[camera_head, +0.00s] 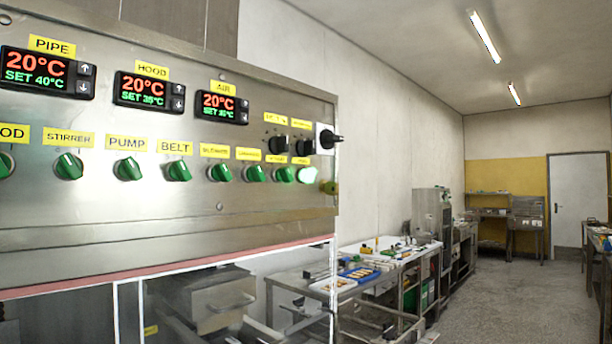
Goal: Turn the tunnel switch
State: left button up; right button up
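The steel control panel (150,215) fills the left of the head view. A row of green rotary switches runs along it under yellow labels: stirrer (69,166), pump (127,169), belt (179,170), and smaller ones farther right, such as a green switch (219,173) and another (254,174). The labels over these right-hand switches are too small to read surely, so I cannot tell which is the tunnel switch. Neither of my grippers is in view.
Three temperature displays (142,91) sit above the switches. Black knobs (278,145) and a larger black handle on a white plate (328,138) are at the panel's right end. A steel table with trays (360,273) stands behind. Open floor (510,300) lies right.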

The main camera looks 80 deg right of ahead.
aim_at(308, 175)
jog(key=z, duration=1.45)
jog(key=i+j+z, duration=0.1)
jog(key=i+z, duration=0.25)
jog(key=i+j, duration=0.05)
